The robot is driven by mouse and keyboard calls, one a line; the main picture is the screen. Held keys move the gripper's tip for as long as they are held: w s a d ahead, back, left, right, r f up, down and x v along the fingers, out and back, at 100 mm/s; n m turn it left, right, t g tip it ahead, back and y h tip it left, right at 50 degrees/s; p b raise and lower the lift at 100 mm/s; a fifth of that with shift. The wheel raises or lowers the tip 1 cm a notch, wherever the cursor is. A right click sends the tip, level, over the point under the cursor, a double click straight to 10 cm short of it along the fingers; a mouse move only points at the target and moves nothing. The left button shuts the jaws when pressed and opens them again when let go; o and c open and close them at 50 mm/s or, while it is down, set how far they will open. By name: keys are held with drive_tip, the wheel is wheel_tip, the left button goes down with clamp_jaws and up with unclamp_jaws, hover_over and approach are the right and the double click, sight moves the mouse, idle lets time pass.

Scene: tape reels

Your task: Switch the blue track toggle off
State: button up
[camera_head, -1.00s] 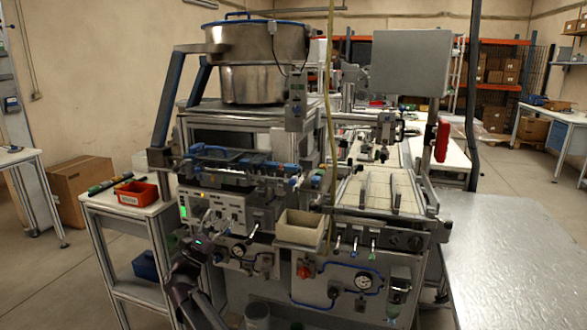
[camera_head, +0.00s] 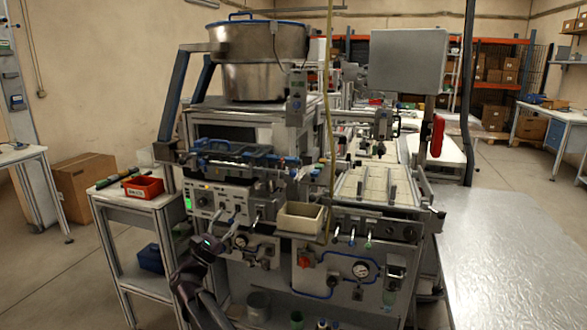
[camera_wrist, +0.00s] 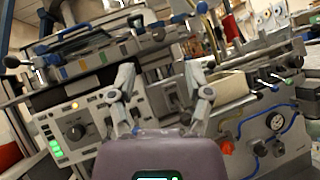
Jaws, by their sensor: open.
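A row of small toggles sits on the front edge of the machine's right side. The toggle with a blue tip (camera_head: 337,231) looks like the blue track toggle; a green-tipped toggle (camera_head: 369,241) is to its right. In the wrist view a blue-tipped toggle (camera_wrist: 274,88) is at the right, beside a green-tipped one (camera_wrist: 289,81). Its on or off position is too small to tell. My gripper (camera_head: 212,241) is low in front of the control panel, well left of these toggles. In the wrist view my gripper (camera_wrist: 160,76) is open, with nothing between its fingers.
The control panel (camera_head: 205,200) carries a knob (camera_wrist: 74,131) and several levers. A cream bin (camera_head: 301,218) sticks out between my gripper and the toggles. Gauges and blue hoses are below. A metal table (camera_head: 510,250) stands at right, a side cart with a red bin (camera_head: 143,187) at left.

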drive_tip(key=s+d+f+m+g+y+b, duration=0.15)
drive_tip(key=d+f+m+g, duration=0.45)
drive_tip(key=d+f, duration=0.6)
drive_tip(key=s+d+f+m+g+y+b, duration=0.1)
drive_tip(key=d+f+m+g+b, duration=0.4)
drive_tip(key=d, duration=1)
drive_tip(key=s+d+f+m+g+y+b, duration=0.2)
drive_tip(key=s+d+f+m+g+y, duration=0.2)
drive_tip(key=s+f+m+y, duration=0.55)
drive_tip(key=s+d+f+m+g+y+b, duration=0.1)
drive_tip(key=s+d+f+m+g+y, duration=0.5)
drive_tip(key=f, duration=0.7)
wheel_tip(320, 180, up, 29)
drive_tip(key=s+a+n+t+h+p, duration=0.1)
drive_tip(key=n+h+p, duration=0.1)
drive_tip(key=p, duration=2.6)
drive_tip(key=shift+a, duration=0.4)
drive_tip(key=shift+n, duration=0.25)
